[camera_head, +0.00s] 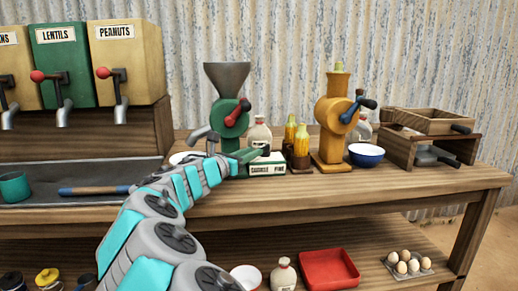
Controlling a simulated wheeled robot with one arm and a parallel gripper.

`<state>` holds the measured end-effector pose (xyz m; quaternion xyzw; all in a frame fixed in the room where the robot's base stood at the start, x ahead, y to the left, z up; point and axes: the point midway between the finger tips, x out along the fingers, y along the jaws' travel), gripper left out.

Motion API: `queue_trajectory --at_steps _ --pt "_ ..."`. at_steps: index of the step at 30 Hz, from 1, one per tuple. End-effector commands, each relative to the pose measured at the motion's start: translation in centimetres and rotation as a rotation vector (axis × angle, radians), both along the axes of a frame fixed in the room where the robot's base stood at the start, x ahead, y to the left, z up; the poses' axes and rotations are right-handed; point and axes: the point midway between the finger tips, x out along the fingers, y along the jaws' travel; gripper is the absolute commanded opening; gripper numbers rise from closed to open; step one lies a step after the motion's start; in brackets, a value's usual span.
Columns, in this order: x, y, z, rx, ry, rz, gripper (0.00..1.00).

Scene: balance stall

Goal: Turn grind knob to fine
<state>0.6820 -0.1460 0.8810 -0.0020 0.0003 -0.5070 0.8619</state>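A green grinder (226,116) with a dark funnel on top and a red-handled crank stands near the middle of the counter. A small white sign with a green edge (267,169) stands in front of it; its small letters seem to read "COARSE" and "FINE". My arm reaches up from the bottom, and my gripper (244,156) is at the grinder's lower front, just left of and above the sign. The arm covers the grinder's base. I cannot make out the grind knob, whether my gripper touches it, or how far the fingers are apart.
A yellow grinder (332,130) with a blue-handled crank stands to the right, with corn jars (300,152) between. A blue bowl (366,155) and a wooden sifter box (430,122) are further right. Dispensers (124,62) stand at the left. The front counter strip right of my gripper is clear.

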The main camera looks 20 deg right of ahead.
Motion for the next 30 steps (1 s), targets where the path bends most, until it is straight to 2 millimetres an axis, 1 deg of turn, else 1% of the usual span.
queue_trajectory --at_steps 1,3,9,13,20,23,28,30 --pt "0.4 -0.8 0.0 0.001 0.000 -0.003 0.29" --pt "0.8 -1.7 0.1 0.002 -0.001 -0.003 0.29" --pt "1.9 -3.5 0.0 0.003 -0.001 -0.003 0.29" --pt "2.1 -4.0 -0.1 0.003 -0.001 -0.002 0.29" --pt "2.2 -4.0 0.0 0.002 -0.002 -0.002 0.29" --pt "2.2 -4.0 0.0 0.002 -0.002 -0.002 0.20" --pt "2.2 -4.0 0.0 0.002 -0.002 -0.001 0.01" --pt "2.2 -4.0 0.0 0.002 -0.002 -0.001 0.00"
